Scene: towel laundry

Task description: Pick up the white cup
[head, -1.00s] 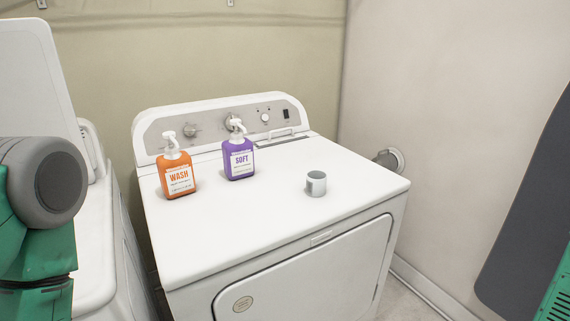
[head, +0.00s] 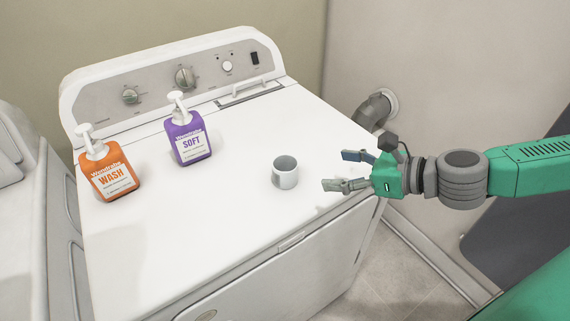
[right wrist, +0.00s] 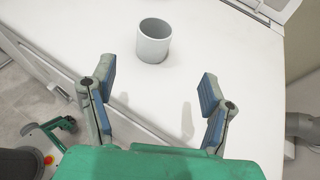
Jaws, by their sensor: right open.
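The white cup (head: 285,173) stands upright on the dryer's white top, right of the bottles. My right gripper (head: 344,170) is open and empty, just to the right of the cup, its fingers pointing left towards it. In the right wrist view the cup (right wrist: 154,41) is ahead of the open fingers (right wrist: 154,88), a little left of the middle between them and beyond their tips. Nothing touches the cup. My left gripper is not in view.
The dryer top (head: 235,215) carries an orange WASH bottle (head: 112,178) and a purple SOFT bottle (head: 188,138), both left of the cup. A control panel (head: 175,80) rises at the back. A grey pipe (head: 372,112) stands out at the right wall. The top around the cup is clear.

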